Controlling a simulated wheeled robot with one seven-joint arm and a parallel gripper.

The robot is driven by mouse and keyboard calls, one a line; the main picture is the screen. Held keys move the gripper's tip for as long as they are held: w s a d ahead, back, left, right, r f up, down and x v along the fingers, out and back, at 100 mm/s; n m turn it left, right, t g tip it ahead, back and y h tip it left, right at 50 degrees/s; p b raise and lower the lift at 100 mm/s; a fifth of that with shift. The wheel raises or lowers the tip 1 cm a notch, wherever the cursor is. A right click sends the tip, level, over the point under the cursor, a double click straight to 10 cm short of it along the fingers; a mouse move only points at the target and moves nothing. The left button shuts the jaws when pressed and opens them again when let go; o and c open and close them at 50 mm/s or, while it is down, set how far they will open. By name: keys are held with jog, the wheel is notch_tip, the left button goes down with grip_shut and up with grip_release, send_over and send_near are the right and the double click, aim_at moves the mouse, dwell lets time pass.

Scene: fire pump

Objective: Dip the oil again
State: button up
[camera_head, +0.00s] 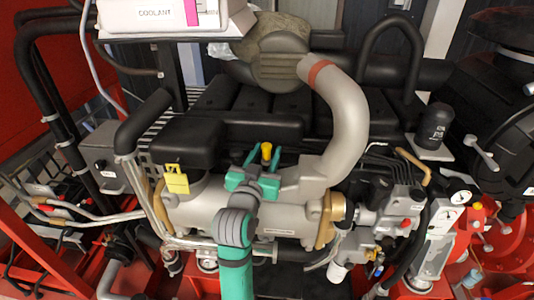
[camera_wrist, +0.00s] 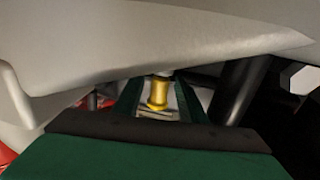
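The dipstick's yellow handle (camera_head: 266,151) stands on the engine, just beyond my gripper (camera_head: 256,172) in the head view. In the wrist view the yellow handle (camera_wrist: 158,94) shows between my two green fingers (camera_wrist: 158,100), with a gap on each side. My gripper is open, and I see no finger touching the handle. I cannot tell how far the handle is from the fingertips along the reach. The rod below the handle is hidden.
A thick grey pipe (camera_head: 345,110) curves close to the right of my gripper. A yellow tag (camera_head: 176,179) hangs to the left. A white coolant box (camera_head: 170,16) is at the top left. Gauges (camera_head: 455,205) and fittings crowd the right.

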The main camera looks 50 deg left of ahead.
jog(key=shift+d, duration=0.1)
jog(key=v, duration=1)
jog(key=shift+s+d, duration=0.1)
jog(key=shift+s, duration=0.25)
